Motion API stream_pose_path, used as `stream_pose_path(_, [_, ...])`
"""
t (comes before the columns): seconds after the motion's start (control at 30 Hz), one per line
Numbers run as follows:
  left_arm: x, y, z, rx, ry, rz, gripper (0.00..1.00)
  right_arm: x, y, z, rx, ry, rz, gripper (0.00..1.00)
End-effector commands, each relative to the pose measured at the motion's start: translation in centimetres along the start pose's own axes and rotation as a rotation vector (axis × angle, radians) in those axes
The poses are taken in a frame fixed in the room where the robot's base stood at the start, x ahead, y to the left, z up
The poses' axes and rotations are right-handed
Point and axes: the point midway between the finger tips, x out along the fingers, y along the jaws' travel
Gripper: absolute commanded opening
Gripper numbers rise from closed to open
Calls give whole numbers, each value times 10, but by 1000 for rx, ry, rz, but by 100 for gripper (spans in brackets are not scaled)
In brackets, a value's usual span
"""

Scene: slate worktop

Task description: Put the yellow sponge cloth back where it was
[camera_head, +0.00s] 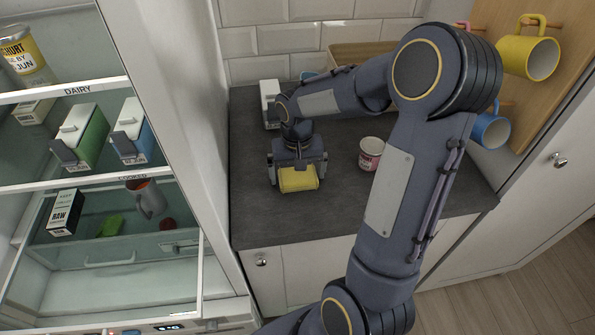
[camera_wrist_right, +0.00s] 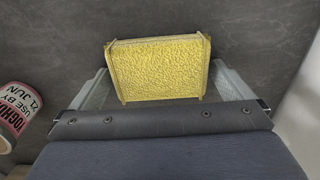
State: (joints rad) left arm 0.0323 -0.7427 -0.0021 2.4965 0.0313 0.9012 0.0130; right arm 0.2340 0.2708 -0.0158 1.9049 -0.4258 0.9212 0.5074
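The yellow sponge cloth (camera_head: 298,180) is at my right gripper (camera_head: 298,176), over the left part of the slate worktop (camera_head: 340,215). In the right wrist view the cloth (camera_wrist_right: 158,68) fills the space between the two fingers of my right gripper (camera_wrist_right: 160,75). The fingers meet its left and right edges, so the gripper looks shut on it. I cannot tell whether the cloth touches the worktop. My left gripper is not in view.
A pink-labelled yoghurt pot (camera_head: 371,153) stands right of the gripper. A white container (camera_head: 270,103) stands behind. A yellow mug (camera_head: 529,55) and a blue mug (camera_head: 490,129) hang at right. The open fridge, with a green container (camera_head: 84,135), is at left.

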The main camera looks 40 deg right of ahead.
Motion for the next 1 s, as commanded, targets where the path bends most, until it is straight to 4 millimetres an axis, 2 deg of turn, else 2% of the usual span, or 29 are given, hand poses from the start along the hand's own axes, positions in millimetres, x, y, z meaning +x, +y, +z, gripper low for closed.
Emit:
stream_pose_path(0.27, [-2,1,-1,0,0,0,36,-11,0,-1,0,5,-1,100])
stream_pose_path(0.7, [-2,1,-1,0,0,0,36,-99,0,-1,0,5,-2,100])
stream_pose_path(0.9, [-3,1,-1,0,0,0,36,-120,0,0,-1,3,-2,100])
stream_pose_path(1.0, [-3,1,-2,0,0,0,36,-128,0,11,-19,17,-27,100])
